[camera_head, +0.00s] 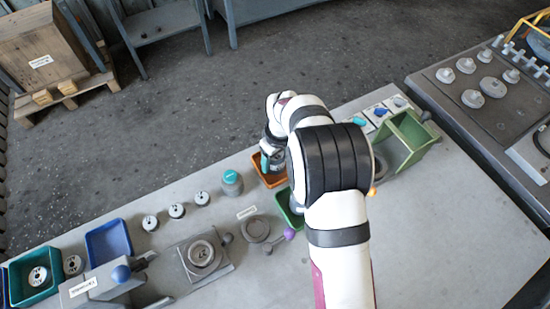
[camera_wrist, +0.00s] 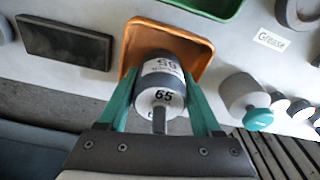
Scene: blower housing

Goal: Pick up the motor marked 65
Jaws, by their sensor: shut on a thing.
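The motor marked 65 (camera_wrist: 160,88) is a grey-white cylinder with a shaft, in the wrist view's middle. My gripper (camera_wrist: 162,105) has green fingers, one on each side of the motor, and is shut on it. The motor is over or inside the orange bin (camera_wrist: 204,47); I cannot tell whether it touches the bin floor. In the head view my gripper (camera_head: 270,160) is at the orange bin (camera_head: 272,181), and my arm hides much of that area.
A grey cylinder with a teal cap (camera_head: 231,182) stands left of the orange bin. A green bin (camera_head: 287,212) is close by, partly behind my arm. Several small round parts (camera_head: 176,211) and a blue bin (camera_head: 108,243) are further left. The table's front right is clear.

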